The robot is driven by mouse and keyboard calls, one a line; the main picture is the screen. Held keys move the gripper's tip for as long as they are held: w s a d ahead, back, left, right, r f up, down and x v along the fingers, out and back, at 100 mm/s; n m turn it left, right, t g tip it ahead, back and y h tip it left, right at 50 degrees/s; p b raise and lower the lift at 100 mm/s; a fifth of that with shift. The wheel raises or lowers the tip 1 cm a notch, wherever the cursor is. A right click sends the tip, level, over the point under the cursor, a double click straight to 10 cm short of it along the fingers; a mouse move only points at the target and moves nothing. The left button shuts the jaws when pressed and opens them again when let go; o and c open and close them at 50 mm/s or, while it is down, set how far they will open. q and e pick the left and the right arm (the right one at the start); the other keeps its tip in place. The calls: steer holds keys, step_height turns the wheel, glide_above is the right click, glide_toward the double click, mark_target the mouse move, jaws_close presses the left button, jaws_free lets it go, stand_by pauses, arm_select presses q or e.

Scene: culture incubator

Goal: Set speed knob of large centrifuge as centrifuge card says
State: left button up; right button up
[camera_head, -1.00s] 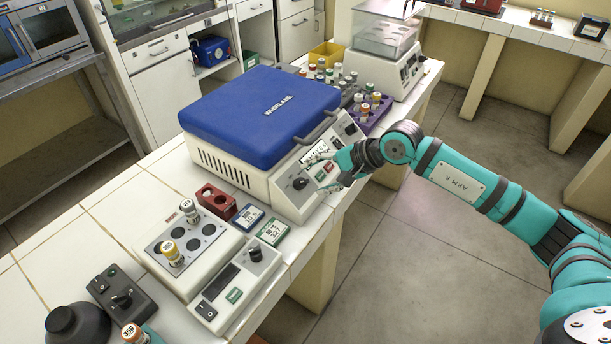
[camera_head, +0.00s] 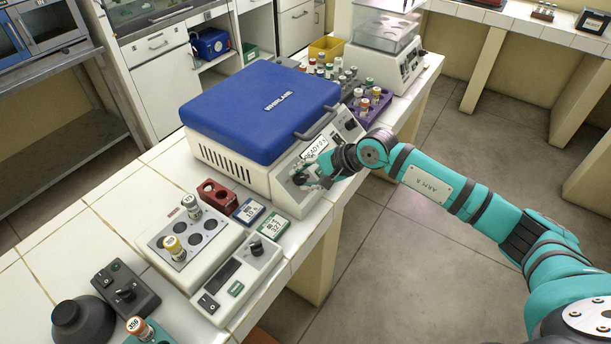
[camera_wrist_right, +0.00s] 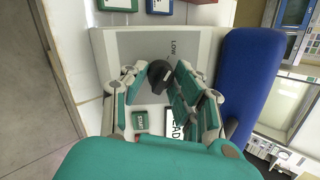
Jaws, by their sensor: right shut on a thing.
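The large centrifuge, with its blue lid (camera_head: 262,108) closed, stands on the tiled bench. Its sloped front panel has a white display (camera_head: 314,149) that seems to read "READY". The black speed knob (camera_wrist_right: 159,75) is at the panel's lower left in the head view, mostly hidden there by my gripper. My right gripper (camera_head: 303,178) is at the panel, shut on the knob. In the right wrist view its fingers (camera_wrist_right: 154,82) are on either side of the knob. A blue-edged card (camera_head: 249,211) and a green-edged card (camera_head: 273,228) lie beside the centrifuge; their print is too small to read.
A smaller white device (camera_head: 198,243) with vials and its own knob stands at the near left. A red rack (camera_head: 217,196) is beside the cards. A purple rack of vials (camera_head: 373,112) is behind the panel's right end. The floor right of the bench is clear.

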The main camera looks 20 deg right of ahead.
jaws_close()
steer(key=shift+m, duration=0.3)
steer(key=shift+f+m+b, duration=0.2)
steer(key=shift+m+b, duration=0.55)
steer(key=shift+m, duration=0.05)
steer(key=m+b, duration=0.1)
steer(key=m, duration=0.1)
steer(key=shift+s+m+t, duration=0.1)
steer(key=shift+m+t, duration=0.3)
steer(key=m+b, duration=0.1)
steer(key=m, duration=0.2)
steer(key=shift+m+h+b, duration=0.3)
steer(key=shift+m+b, duration=0.1)
steer(key=shift+r+m+t+b, duration=0.15)
steer(key=shift+m+t+b, duration=0.3)
steer(key=shift+m, duration=1.25)
